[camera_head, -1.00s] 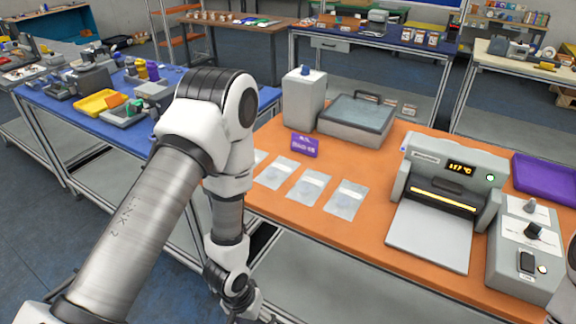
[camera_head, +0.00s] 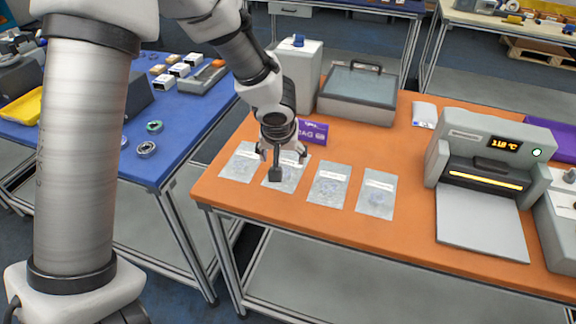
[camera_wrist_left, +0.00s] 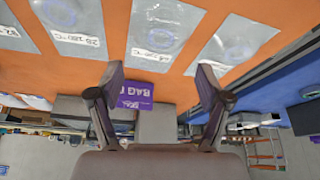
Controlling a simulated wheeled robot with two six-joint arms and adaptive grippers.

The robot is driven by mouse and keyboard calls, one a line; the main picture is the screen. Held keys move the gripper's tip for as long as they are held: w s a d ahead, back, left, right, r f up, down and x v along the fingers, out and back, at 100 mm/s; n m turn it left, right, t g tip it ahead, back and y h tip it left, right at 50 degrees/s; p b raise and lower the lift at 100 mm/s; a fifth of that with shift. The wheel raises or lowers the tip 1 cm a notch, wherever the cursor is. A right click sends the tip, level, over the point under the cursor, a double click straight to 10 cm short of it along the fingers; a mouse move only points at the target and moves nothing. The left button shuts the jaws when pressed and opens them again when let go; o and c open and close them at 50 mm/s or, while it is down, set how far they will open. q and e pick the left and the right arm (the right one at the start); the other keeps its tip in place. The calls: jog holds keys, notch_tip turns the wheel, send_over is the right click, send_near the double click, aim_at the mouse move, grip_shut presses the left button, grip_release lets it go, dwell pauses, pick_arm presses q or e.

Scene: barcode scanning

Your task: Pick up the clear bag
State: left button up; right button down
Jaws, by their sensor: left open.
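Several clear bags with white labels lie flat in a row on the orange table (camera_head: 340,225): the leftmost bag (camera_head: 238,163), the second bag (camera_head: 290,178), the third bag (camera_head: 328,184) and the rightmost bag (camera_head: 377,195). My left gripper (camera_head: 276,168) points down over the second bag and partly hides it. In the left wrist view its two fingers stand apart with nothing between them (camera_wrist_left: 160,82). That view also shows bags, including one with a round content (camera_wrist_left: 158,30) and one at the right (camera_wrist_left: 228,45). My right gripper is out of view.
A purple sign (camera_head: 313,132) stands just behind the bags. Behind it are a grey box (camera_head: 302,75) and a lidded case (camera_head: 358,92). A heat sealer (camera_head: 490,150) with a lit display and a flat plate (camera_head: 482,222) stands right. A white packet (camera_head: 424,115) lies behind.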

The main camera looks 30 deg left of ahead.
pick_arm(q)
jog(key=shift+d+f, duration=0.15)
jog(key=shift+f, duration=0.8)
jog(key=x, duration=0.5)
jog(key=shift+a+r, duration=0.1)
jog(key=shift+a, duration=0.15)
jog(key=shift+s+d+r, duration=0.1)
jog(key=shift+d+r, duration=0.05)
jog(key=shift+c, duration=0.4)
jog(key=c, duration=1.2)
